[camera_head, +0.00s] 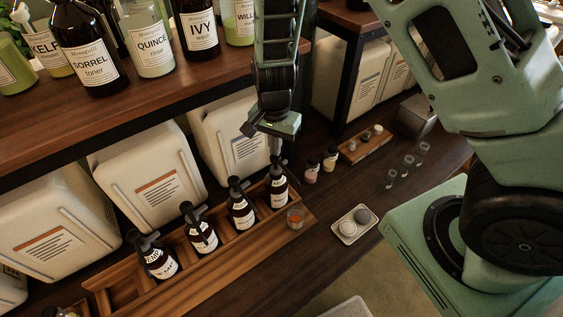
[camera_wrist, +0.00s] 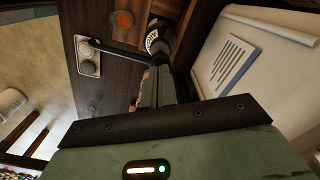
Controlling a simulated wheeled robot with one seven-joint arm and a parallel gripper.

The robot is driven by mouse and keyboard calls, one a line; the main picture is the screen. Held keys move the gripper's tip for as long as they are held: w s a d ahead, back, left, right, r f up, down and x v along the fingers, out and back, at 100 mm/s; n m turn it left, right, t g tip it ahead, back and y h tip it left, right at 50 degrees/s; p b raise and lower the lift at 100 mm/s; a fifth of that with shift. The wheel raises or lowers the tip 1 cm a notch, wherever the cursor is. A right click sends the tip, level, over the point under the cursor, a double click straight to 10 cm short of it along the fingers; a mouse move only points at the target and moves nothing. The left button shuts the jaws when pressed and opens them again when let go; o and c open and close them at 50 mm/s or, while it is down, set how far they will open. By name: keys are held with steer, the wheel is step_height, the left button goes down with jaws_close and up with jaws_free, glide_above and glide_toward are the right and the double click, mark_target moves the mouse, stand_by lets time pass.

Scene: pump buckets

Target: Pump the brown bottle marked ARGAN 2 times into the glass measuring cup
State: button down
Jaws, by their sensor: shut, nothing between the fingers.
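Several brown pump bottles with black pumps stand in a row in a wooden rack. In the head view they include a left one (camera_head: 157,260), two middle ones (camera_head: 200,234) (camera_head: 242,210) and the rightmost one (camera_head: 278,190). Their labels are too small to read, so I cannot tell which is ARGAN. My gripper (camera_head: 277,150) is shut and points down over that bottle's pump; contact is unclear.
The rack (camera_head: 250,238) stands on a dark counter beside large white canisters (camera_head: 150,175). A shelf (camera_head: 150,110) with large labelled bottles is above. A small dish (camera_head: 355,224), small glasses (camera_head: 407,162) and a little wooden tray (camera_head: 365,146) are to the right.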

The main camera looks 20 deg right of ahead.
steer(key=shift+f, duration=0.1)
steer(key=shift+f+b, duration=1.05)
steer(key=shift+f, duration=0.35)
steer(key=shift+r+p, duration=1.4)
steer(key=shift+r, duration=0.05)
steer(key=shift+r, duration=0.1)
step_height(320, 180, up, 5)
steer(key=p, duration=0.4)
steer(key=shift+p, duration=0.4)
